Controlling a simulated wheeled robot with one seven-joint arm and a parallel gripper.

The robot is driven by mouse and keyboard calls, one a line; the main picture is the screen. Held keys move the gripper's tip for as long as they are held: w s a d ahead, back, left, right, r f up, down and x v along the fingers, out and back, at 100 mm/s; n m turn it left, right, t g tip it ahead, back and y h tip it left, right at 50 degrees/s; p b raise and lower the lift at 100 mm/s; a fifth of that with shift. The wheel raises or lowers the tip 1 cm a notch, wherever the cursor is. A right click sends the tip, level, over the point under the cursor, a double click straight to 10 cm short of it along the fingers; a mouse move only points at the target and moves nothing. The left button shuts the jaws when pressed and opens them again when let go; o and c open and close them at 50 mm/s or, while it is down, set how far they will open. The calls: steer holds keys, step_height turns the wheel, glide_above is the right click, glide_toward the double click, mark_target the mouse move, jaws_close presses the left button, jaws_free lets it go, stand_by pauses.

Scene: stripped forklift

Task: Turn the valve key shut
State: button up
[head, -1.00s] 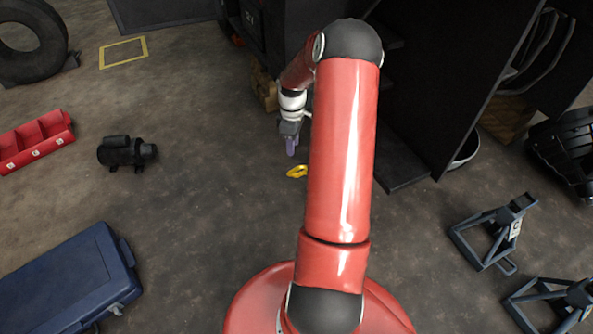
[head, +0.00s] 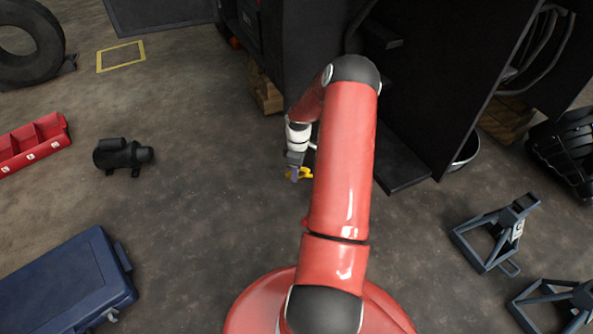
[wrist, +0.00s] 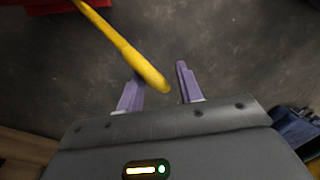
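The yellow valve key (head: 306,173) shows as a small yellow piece beside my gripper in the head view, partly hidden by it. In the wrist view the yellow key (wrist: 125,48) is a long bar running from the top left edge down to a rounded end. That end covers the tip of the left purple finger and reaches into the gap between the fingers. My gripper (wrist: 158,88) is open, with its two fingers apart; I see no grip on the key. In the head view my gripper (head: 293,175) hangs at the key. The valve itself cannot be made out.
A dark cabinet-like body (head: 420,90) stands behind and right of my arm, with wooden blocks (head: 266,93) under it. A black motor-like unit (head: 122,156), a red bin (head: 35,145) and a blue case (head: 70,280) lie left. Jack stands (head: 495,235) stand right. The floor left of my gripper is clear.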

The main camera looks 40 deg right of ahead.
jaws_close()
steer(key=shift+s+t, duration=0.1)
steer(key=shift+t, duration=0.2)
steer(key=t, duration=0.1)
steer(key=m+b, duration=0.1)
steer(key=m+t, duration=0.1)
steer(key=shift+s+a+f+t+h, duration=0.2)
steer(key=shift+s+t+h, duration=0.1)
steer(key=shift+h, duration=0.1)
steer(key=shift+a+f+m+t+h+b, duration=0.15)
steer(key=shift+m+t+h+b, duration=0.6)
steer(key=shift+m+t, duration=0.6)
jaws_free()
